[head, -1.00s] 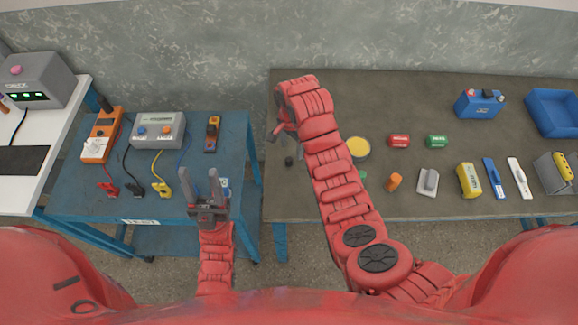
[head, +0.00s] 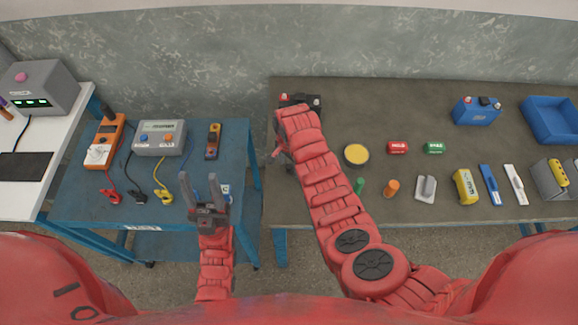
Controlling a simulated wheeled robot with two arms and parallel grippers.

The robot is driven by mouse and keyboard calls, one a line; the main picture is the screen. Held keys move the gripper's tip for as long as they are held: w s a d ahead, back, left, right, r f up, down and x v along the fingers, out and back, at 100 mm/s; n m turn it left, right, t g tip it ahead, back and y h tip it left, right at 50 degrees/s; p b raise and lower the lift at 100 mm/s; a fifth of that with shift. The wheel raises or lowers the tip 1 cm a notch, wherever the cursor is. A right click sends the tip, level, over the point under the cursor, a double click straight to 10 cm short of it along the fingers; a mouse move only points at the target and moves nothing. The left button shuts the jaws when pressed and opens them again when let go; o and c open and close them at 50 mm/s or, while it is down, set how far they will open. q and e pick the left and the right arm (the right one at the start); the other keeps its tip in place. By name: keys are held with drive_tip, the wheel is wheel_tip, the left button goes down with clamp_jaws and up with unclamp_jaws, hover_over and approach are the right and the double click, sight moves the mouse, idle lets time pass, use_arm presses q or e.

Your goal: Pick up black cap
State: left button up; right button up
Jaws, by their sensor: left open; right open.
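I cannot make out the black cap in the head view now; the spot where a small dark piece showed before, near the left end of the brown table (head: 440,213), is covered by my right arm. My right gripper (head: 278,150) is over that left end, largely hidden under its own wrist; it is open, and I cannot see anything between its fingers. My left gripper (head: 203,188) is open and empty, fingers pointing up the picture, above the front of the blue table (head: 85,205).
A black battery (head: 315,101) stands behind my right wrist. A yellow-topped round tin (head: 357,154), a green cylinder (head: 359,186) and an orange cylinder (head: 392,187) are right of the arm. The table's middle back is clear.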

clamp_jaws()
drive_tip(key=shift+r, duration=0.15)
idle(0.4)
